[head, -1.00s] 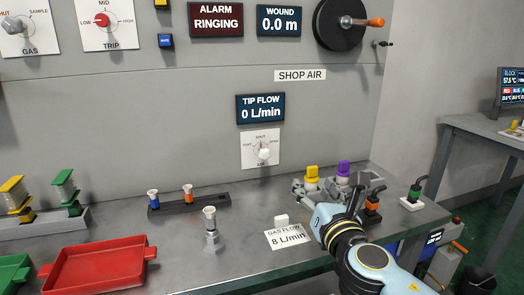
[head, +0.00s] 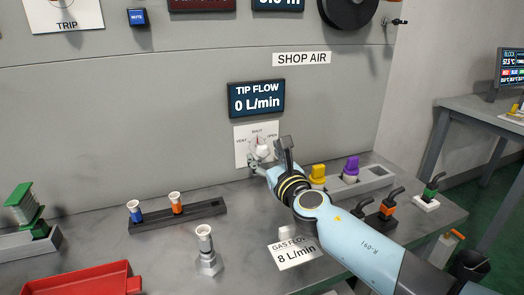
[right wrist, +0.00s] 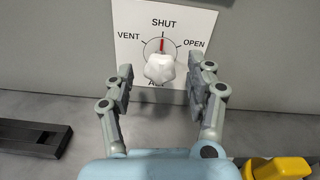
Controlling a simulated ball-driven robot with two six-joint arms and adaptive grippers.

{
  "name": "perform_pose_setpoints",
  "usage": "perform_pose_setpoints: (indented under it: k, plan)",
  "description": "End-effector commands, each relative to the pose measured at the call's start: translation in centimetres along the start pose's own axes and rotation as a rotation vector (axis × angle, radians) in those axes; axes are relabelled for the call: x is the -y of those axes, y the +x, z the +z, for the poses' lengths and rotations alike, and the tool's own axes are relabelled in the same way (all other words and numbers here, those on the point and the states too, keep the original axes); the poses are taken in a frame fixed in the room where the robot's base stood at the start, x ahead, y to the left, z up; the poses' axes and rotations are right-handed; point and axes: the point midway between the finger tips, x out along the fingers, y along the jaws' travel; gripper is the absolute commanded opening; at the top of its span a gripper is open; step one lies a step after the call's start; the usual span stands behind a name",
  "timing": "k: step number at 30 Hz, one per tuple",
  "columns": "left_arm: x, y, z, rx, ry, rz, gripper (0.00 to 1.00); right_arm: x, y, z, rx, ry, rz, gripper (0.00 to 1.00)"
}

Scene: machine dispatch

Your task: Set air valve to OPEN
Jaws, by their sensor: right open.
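The air valve is a white lobed knob (right wrist: 160,68) on a white plate (right wrist: 130,25) marked VENT, SHUT and OPEN. Its red pointer line stands at SHUT. The knob also shows in the head view (head: 262,148), under the TIP FLOW display (head: 256,98), which reads 0 L/min. My right gripper (right wrist: 165,80) is open in the right wrist view, with one finger to each side of the knob and visible gaps between. In the head view the right gripper (head: 268,158) is at the plate and partly covers it. My left gripper is not in view.
A rack with blue and orange nozzles (head: 178,208) and a standing metal fitting (head: 206,250) are on the bench to the left. Yellow (head: 318,176) and purple (head: 351,168) topped parts sit in a grey rack at right. A red tray (head: 80,283) is at front left.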

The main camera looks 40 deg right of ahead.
Motion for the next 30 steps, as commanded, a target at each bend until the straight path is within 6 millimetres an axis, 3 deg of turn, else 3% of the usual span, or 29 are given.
perform_pose_setpoints:
  k: [6, 16, 28, 30]
  plan:
    - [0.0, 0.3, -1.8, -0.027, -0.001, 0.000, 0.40, 0.0, 2.4, 0.0, 0.000, 0.002, -0.001, 0.55]
    - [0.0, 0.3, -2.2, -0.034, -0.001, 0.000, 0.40, 0.0, 2.7, 0.0, -0.001, 0.002, -0.001, 0.54]
    - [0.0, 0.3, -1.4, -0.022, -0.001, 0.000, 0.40, 0.0, 2.7, 0.0, 0.000, 0.001, -0.001, 0.02]
    - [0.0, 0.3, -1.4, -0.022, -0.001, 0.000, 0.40, 0.0, 2.7, 0.0, 0.000, 0.002, -0.001, 0.00]
